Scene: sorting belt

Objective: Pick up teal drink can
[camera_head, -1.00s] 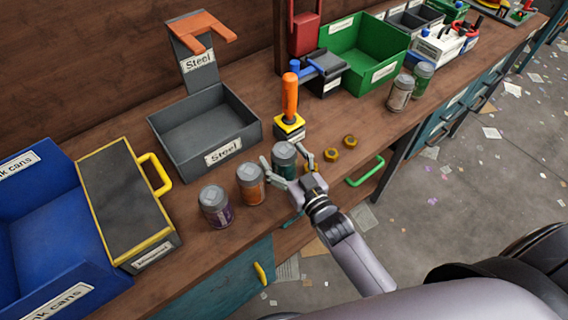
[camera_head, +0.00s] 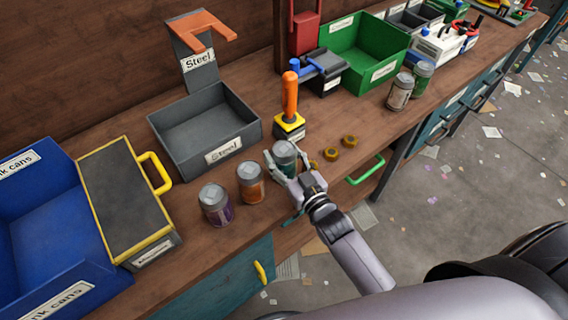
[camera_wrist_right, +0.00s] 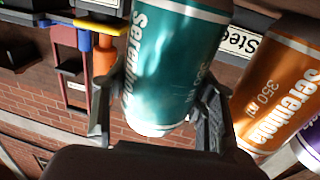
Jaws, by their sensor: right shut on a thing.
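The teal drink can (camera_head: 286,152) stands on the wooden bench, in front of the orange-handled tool. My right gripper (camera_head: 284,163) has its fingers around the can, one on each side, and is shut on it. In the right wrist view the teal can (camera_wrist_right: 172,65) fills the middle, between the two fingers of my right gripper (camera_wrist_right: 160,120). The can's lower part is hidden by the gripper in the head view. My left gripper is not in view.
An orange can (camera_head: 250,183) and a purple can (camera_head: 215,204) stand just left of the teal can. A grey Steel bin (camera_head: 160,125) lies behind them. Two brass nuts (camera_head: 340,147) lie to the right. The orange-handled tool (camera_head: 290,98) stands behind.

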